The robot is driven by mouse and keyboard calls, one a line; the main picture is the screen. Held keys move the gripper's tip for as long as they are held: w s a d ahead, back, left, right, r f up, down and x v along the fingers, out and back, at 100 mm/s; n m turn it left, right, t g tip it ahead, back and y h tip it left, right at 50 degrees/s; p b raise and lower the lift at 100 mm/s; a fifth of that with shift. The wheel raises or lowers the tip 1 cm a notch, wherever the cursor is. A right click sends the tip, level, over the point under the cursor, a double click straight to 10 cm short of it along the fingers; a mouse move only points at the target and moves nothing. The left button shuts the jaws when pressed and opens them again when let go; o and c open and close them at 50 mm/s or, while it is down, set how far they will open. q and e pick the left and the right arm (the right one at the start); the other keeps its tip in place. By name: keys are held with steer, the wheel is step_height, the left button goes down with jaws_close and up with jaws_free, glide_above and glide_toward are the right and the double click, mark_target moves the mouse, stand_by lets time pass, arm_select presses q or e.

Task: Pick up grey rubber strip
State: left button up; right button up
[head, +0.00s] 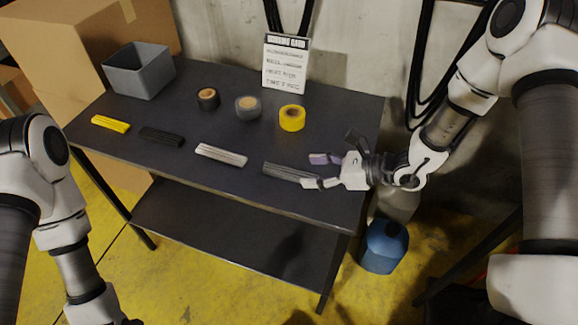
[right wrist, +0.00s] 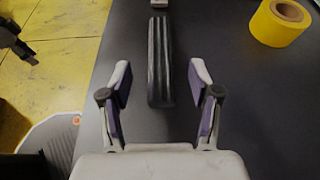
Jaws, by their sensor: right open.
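The grey rubber strip (head: 284,171) lies flat near the right front part of the dark table, and its right end is partly hidden by a finger of my right gripper. My right gripper (head: 311,171) is open and empty at that end. In the right wrist view the ribbed strip (right wrist: 160,50) points away from me, with its near end between the spread fingers of the gripper (right wrist: 160,72). It is not held.
On the table (head: 330,130) lie a yellow strip (head: 110,124), a black strip (head: 161,136) and a white strip (head: 220,155). Behind them are black (head: 208,104), grey (head: 248,112) and yellow (head: 292,124) tape rolls, a grey bin (head: 140,83) and a sign (head: 285,62).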

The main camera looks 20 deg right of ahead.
mark_target(293, 171)
steer(key=x, duration=0.5)
steer(key=shift+w+a+f+p, duration=0.1)
steer(key=shift+w+f+p, duration=0.05)
steer(key=shift+p, duration=0.25)
steer(key=shift+c, duration=1.4)
jaws_close()
